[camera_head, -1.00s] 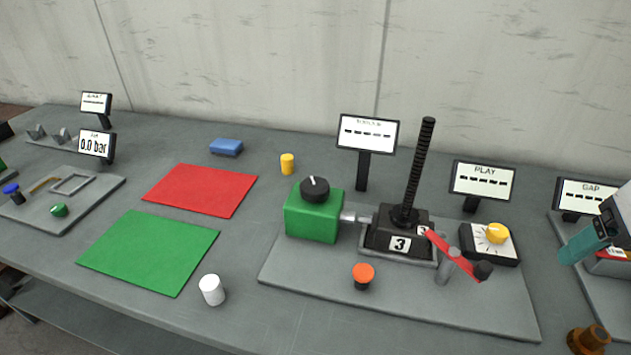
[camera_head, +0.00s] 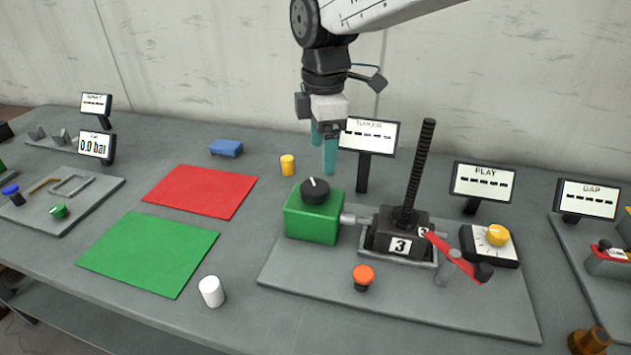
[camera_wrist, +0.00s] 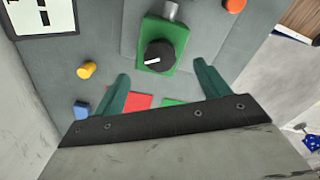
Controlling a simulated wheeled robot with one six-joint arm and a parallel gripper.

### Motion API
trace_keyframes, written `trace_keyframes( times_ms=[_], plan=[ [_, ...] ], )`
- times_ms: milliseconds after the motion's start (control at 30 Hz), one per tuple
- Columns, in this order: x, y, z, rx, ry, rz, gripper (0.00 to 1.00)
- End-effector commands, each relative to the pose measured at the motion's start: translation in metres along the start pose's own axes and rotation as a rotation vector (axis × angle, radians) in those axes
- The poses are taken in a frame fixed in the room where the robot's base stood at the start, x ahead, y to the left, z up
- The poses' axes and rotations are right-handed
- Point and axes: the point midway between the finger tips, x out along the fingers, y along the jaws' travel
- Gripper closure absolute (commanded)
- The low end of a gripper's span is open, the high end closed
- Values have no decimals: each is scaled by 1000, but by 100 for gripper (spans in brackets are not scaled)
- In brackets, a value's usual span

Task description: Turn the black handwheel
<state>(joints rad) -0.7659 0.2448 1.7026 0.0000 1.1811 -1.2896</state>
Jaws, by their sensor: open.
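The black handwheel (camera_head: 314,190) is a round knob with a white pointer line. It sits on top of a green box (camera_head: 312,218), joined by a short metal shaft to the black screw jack (camera_head: 398,232) marked 3. My gripper (camera_head: 323,158) is open and empty, fingers pointing down, above the handwheel and apart from it. In the wrist view the handwheel (camera_wrist: 159,55) lies beyond the gap between the two green fingertips (camera_wrist: 160,72), with its white line towards the left.
A torque display (camera_head: 369,133) stands just behind my gripper. A tall threaded spindle (camera_head: 418,170) and a red lever (camera_head: 452,254) are to the right. An orange button (camera_head: 362,275) is in front. A yellow cylinder (camera_head: 287,164) stands behind left; red and green mats lie left.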

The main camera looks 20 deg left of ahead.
Motion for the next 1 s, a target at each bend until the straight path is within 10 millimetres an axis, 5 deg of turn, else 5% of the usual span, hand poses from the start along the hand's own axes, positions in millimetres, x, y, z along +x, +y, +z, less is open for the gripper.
trace_keyframes(
  times_ms=[133, 600, 1000],
  plan=[
    [10, 4, -14, -61, -4, -14, 25],
    [75, 3, -13, -59, -4, -15, 25],
    [85, 3, -13, -58, -3, -13, 25]
  ],
)
